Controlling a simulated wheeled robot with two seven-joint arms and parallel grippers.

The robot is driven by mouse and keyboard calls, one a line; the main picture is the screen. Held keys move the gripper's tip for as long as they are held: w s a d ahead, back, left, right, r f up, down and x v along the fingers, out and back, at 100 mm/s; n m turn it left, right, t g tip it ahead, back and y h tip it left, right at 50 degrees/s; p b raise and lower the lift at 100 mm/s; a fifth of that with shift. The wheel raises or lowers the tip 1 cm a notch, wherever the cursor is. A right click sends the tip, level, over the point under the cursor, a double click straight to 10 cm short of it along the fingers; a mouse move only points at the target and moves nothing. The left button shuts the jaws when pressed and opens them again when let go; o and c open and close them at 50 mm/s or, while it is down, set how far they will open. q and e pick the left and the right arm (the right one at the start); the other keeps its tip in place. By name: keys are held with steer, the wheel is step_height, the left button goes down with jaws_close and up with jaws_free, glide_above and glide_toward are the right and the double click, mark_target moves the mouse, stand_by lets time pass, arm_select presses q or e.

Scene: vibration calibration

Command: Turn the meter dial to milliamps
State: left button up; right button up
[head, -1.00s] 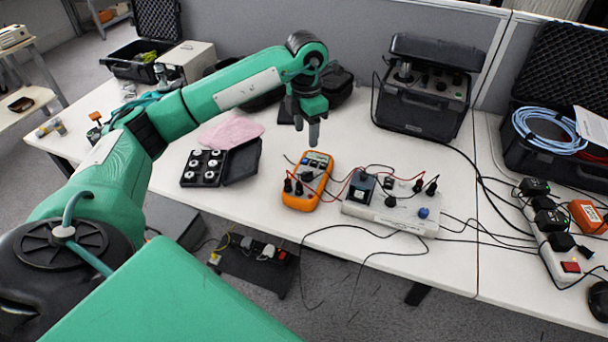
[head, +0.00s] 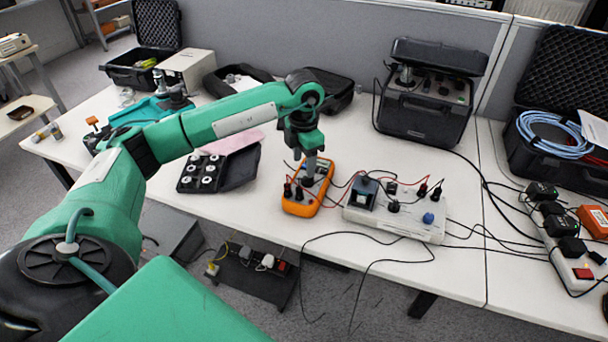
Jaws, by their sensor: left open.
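The orange multimeter (head: 302,208) lies on the white table with leads plugged into its near end. My left gripper (head: 309,178) points down over the middle of the meter, at the dial. Its fingers cover most of the dial, so the dial's setting cannot be read. The gripper is open; whether its fingers touch the dial cannot be told. My right gripper is not in view.
A white connection box (head: 395,222) with red and black leads stands right of the meter. A black case of round weights (head: 203,172) lies to the left. A black instrument case (head: 425,105) stands behind. Loose cables hang over the front edge.

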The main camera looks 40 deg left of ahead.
mark_target(304, 178)
arm_select(q)
steer(key=shift+f, duration=2.75)
steer(key=c, duration=1)
steer(key=shift+o, duration=0.2)
